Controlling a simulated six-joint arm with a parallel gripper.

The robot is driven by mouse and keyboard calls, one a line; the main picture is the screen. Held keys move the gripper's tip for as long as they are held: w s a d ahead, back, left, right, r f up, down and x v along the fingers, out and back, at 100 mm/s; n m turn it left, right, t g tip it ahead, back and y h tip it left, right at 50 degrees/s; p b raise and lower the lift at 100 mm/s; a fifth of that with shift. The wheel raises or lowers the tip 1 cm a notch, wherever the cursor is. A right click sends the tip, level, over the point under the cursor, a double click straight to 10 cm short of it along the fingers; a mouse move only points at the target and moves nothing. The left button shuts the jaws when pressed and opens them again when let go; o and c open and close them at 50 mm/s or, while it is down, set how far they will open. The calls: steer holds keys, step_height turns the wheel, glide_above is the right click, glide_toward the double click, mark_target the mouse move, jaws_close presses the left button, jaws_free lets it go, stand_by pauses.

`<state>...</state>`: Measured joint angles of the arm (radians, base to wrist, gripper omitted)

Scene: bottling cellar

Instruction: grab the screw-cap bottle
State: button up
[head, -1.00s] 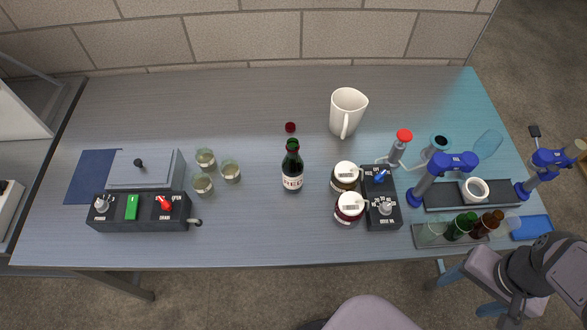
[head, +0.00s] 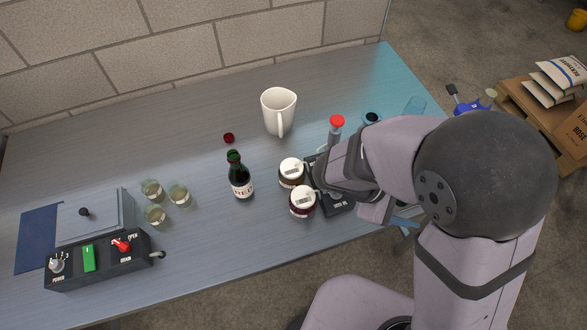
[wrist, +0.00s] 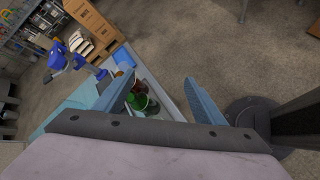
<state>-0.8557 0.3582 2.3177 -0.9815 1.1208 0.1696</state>
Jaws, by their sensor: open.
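A dark green bottle (head: 240,180) with a white label stands upright on the table in the head view, left of two jars. A small dark red cap (head: 229,138) lies on the table behind it. My gripper (wrist: 158,78) is open and empty in the wrist view, its two blue-grey jaws apart above the table's edge and the floor. In the wrist view, green glassware (wrist: 143,102) stands in a tray beside the left jaw; this dark green bottle is not in that view.
Two lidded jars (head: 302,201) and a dark control box (head: 335,203) stand between the bottle and my arm. A white pitcher (head: 279,110) stands behind. Several small glasses (head: 155,214) and a switch box (head: 98,262) are at the left. The table in front of the bottle is clear.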

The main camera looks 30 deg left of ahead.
steer(key=w+a+r+n+t+y, duration=0.25)
steer(key=a+n+t, duration=0.3)
steer(key=a, duration=0.45)
steer(key=n+t+y+b, duration=0.1)
steer(key=n+t+y, duration=0.5)
steer(key=n+y, duration=0.8)
glide_above(238, 187)
steer(key=d, duration=0.2)
steer(key=f, duration=0.1)
steer(key=f+n+b, duration=0.2)
steer(key=f, duration=0.1)
steer(key=a+f+n+g+y+b, duration=0.1)
steer(key=f+n, duration=0.1)
steer(key=f, duration=0.1)
steer(key=f+n+b, duration=0.2)
steer(key=f, duration=0.1)
steer(key=shift+s+a+f+y+b, duration=0.25)
steer(key=shift+s+f+y+b, duration=0.05)
steer(key=shift+f+y, duration=0.1)
steer(key=shift+d+r+p+x, duration=0.15)
steer(key=shift+p+x, duration=0.65)
steer(key=shift+x, duration=0.75)
steer(key=shift+d+r+p+x, duration=0.1)
steer(key=shift+r+p+x, duration=0.1)
steer(key=shift+p+x, duration=0.95)
steer(key=shift+x, duration=1.1)
steer(key=shift+f, duration=0.15)
